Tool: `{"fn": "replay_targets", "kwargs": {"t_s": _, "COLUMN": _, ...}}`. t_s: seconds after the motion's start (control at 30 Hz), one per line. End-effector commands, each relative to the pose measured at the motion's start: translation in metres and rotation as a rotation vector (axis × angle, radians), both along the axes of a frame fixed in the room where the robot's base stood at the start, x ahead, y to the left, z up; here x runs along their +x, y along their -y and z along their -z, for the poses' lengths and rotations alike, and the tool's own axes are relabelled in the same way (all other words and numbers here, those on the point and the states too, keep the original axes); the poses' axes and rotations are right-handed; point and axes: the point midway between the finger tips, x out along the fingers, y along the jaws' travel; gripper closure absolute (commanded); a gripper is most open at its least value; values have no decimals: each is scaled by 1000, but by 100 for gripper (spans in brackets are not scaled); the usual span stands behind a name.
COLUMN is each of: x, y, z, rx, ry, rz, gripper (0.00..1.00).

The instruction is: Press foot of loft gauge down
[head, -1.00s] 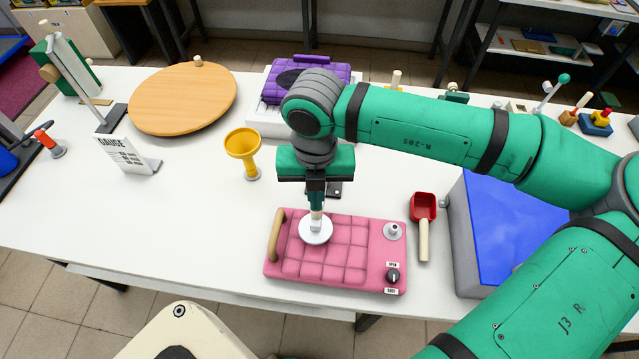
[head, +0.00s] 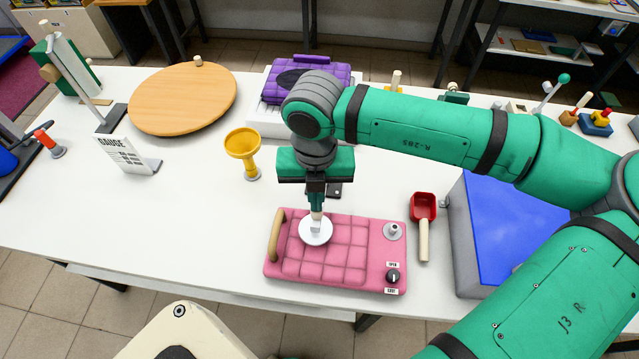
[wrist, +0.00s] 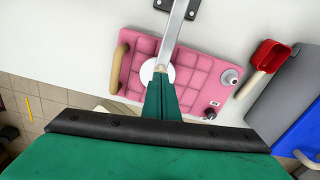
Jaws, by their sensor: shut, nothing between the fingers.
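The loft gauge's round white foot (head: 316,229) rests on the quilted top of the pink bagged comforter (head: 345,262). It also shows in the wrist view (wrist: 149,76), partly hidden by my fingers and a grey bar (wrist: 174,32). My gripper (head: 316,210) points straight down over the foot, its shut fingertips at the short stem on top of it. The fingers hold nothing between them and look to be touching the top of the stem. The dark gauge base (head: 334,190) is behind my gripper on the table. Most of the gauge's post is hidden in the head view.
The pink bag has a tan handle (head: 276,236), a valve (head: 393,231) and a dark knob (head: 393,276). A red scoop (head: 423,207) and a blue-topped grey box (head: 510,225) stand right. A yellow funnel (head: 242,146) stands left. The table's left front is clear.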

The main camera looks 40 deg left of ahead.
Motion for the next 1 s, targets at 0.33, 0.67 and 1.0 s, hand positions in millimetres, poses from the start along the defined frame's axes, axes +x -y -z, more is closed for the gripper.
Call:
{"fn": "replay_targets", "kwargs": {"t_s": 0.33, "x": 0, "y": 0, "z": 3, "rx": 0, "ry": 0, "rz": 0, "gripper": 100}}
{"fn": "replay_targets", "kwargs": {"t_s": 0.67, "x": 0, "y": 0, "z": 4, "rx": 0, "ry": 0, "rz": 0, "gripper": 100}}
{"fn": "replay_targets", "kwargs": {"t_s": 1.0, "x": 0, "y": 0, "z": 6, "rx": 0, "ry": 0, "rz": 0, "gripper": 100}}
